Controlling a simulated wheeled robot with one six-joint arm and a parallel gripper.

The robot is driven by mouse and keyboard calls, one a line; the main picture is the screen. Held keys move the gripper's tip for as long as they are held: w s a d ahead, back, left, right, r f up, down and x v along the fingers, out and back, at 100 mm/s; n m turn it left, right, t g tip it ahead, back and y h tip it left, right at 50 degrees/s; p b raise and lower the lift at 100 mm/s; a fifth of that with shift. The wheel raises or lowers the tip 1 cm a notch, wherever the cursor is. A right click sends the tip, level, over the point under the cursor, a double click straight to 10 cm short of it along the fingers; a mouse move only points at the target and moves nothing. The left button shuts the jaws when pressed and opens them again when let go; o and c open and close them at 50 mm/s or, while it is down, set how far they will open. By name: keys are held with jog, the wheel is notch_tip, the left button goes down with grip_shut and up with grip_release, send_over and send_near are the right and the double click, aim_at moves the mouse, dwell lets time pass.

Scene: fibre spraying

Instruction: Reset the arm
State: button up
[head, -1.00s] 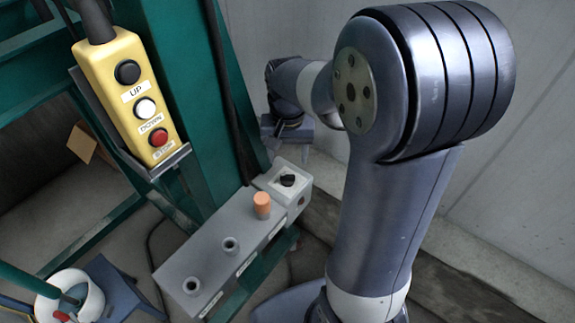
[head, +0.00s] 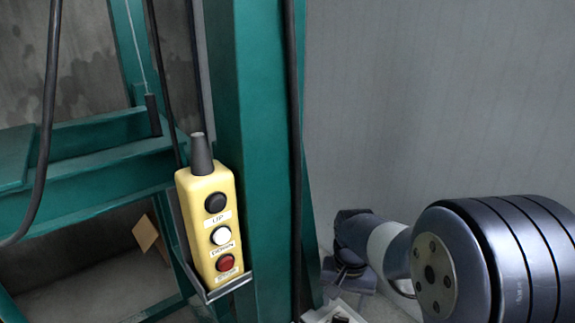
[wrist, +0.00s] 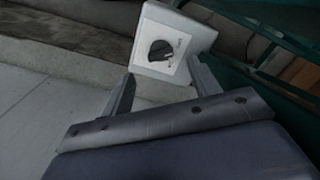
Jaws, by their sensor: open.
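My arm shows at the lower right of the head view, its elbow large and near. My gripper (wrist: 160,88) is open in the wrist view, with its two fingers apart and nothing between them. Beyond the fingertips is a grey box end (wrist: 178,42) with a white plate and a black rotary knob (wrist: 161,51). I cannot tell from this view how far the fingers are from it. In the head view only a small corner of that box shows at the bottom edge, and the gripper's fingers are hard to make out there.
A yellow pendant (head: 208,225) with black, white and red buttons hangs in a holder on a green steel post (head: 262,130). Dark cables hang along the frame. A pale wall (head: 430,100) stands behind my arm. A brown box piece (head: 146,232) lies at the left.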

aim_at(341, 320)
notch_tip(341, 320, down, 6)
jog(key=shift+f, duration=0.15)
jog(key=shift+m, duration=0.3)
dwell(0.3)
